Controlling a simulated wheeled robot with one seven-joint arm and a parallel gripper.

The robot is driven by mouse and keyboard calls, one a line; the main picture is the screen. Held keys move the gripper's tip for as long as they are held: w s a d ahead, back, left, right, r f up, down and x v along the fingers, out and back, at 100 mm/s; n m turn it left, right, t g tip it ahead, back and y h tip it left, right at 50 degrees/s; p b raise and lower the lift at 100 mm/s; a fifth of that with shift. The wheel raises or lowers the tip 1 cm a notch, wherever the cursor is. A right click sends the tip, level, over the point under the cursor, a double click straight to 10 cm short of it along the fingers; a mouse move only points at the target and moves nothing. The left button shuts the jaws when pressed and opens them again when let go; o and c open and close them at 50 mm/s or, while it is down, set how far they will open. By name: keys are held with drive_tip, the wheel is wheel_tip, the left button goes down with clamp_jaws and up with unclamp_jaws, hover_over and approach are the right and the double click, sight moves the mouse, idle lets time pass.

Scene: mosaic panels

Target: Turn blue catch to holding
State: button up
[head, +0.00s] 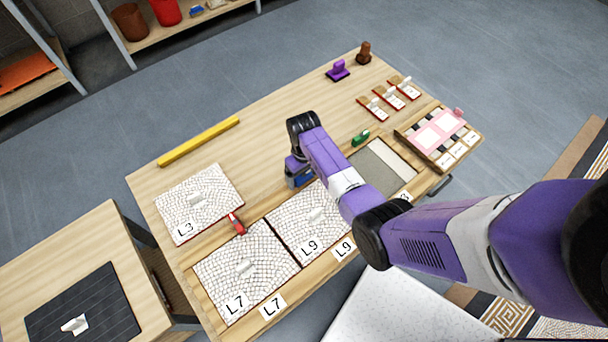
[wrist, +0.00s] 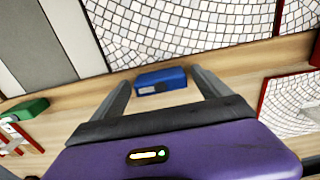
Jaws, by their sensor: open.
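The blue catch (wrist: 162,84) is a small blue block with a grey patch on its side. It lies on the wooden strip at the edge of a mosaic panel in the wrist view. In the head view, a blue part (head: 299,182) shows just under my gripper, mostly hidden by it. My gripper (wrist: 160,77) is open, with one finger to each side of the catch. I cannot tell whether the fingers touch it. The L9 panel (head: 301,234) lies in the frame beside the catch, partly behind my arm.
A red catch (head: 236,223) stands by the L7 panel (head: 245,268), and a green catch (head: 361,138) by the grey empty bay (head: 385,165). The loose L3 panel (head: 199,202) lies at the left. A yellow bar (head: 199,142) lies along the back; the wood around it is clear.

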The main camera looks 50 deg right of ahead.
drive_tip(key=c, duration=1.4)
drive_tip(key=shift+o, duration=0.2)
drive_tip(key=shift+n, duration=0.4)
drive_tip(key=n+p, duration=0.1)
drive_tip(key=n, duration=0.2)
drive_tip(key=shift+n, duration=0.4)
drive_tip(key=n+p, duration=0.1)
drive_tip(key=n, duration=0.3)
drive_tip(key=shift+n, duration=0.3)
drive_tip(key=n+p, duration=0.1)
drive_tip(key=n, duration=0.7)
drive_tip(key=shift+n+p, duration=0.3)
drive_tip(key=shift+p, duration=0.05)
